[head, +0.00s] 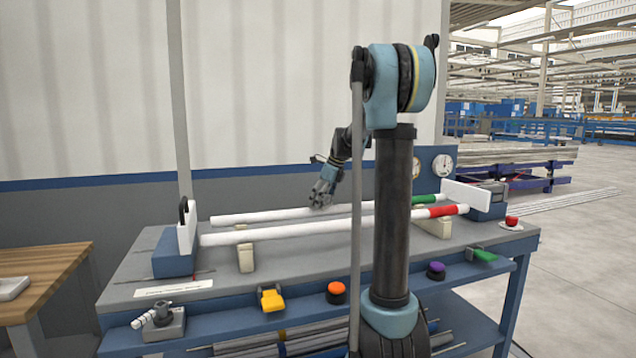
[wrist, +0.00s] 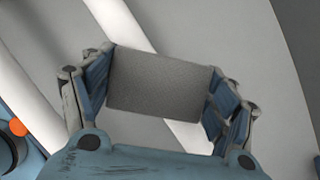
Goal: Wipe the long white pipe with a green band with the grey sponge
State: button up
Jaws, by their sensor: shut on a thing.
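My gripper (head: 322,198) is over the rear long white pipe (head: 262,215), whose green band (head: 426,199) shows to the right of my arm. In the wrist view my gripper (wrist: 160,88) is shut on the grey sponge (wrist: 158,84), held between its two fingers. The white pipe (wrist: 124,22) runs diagonally beneath the sponge, which hides part of it. I cannot tell whether the sponge touches the pipe. In the head view the sponge cannot be made out, and my arm column hides part of the pipe.
A second long white pipe with a red band (head: 444,211) lies in front, on cream supports (head: 246,258). Blue end blocks (head: 175,262) with white plates stand at the bench ends. Orange (head: 337,288) and purple (head: 436,267) buttons and a yellow object (head: 271,298) line the front edge.

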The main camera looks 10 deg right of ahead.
jog(key=shift+r, duration=4.05)
